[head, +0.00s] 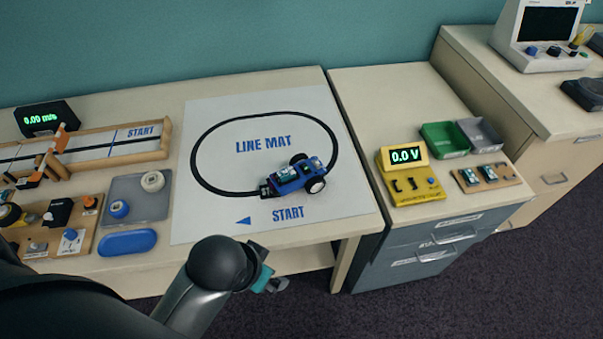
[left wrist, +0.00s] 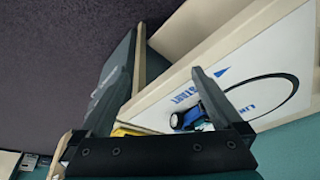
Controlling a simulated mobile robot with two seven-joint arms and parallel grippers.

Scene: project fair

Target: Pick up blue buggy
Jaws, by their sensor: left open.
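My left gripper (head: 272,284) is in front of the table's front edge, below and apart from the buggy, partly hidden by my own wrist. In the left wrist view its two fingers (left wrist: 162,72) are spread with nothing between them. The buggy (left wrist: 186,118) shows there beyond the right finger, which partly hides it. My right gripper is not in view.
A grey tray (head: 150,207) with tape rolls, a blue dish (head: 127,243) and a wooden track (head: 90,152) lie left of the mat. A yellow meter (head: 412,190) and green bin (head: 444,139) stand on the cabinet at right. The mat around the buggy is mostly clear.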

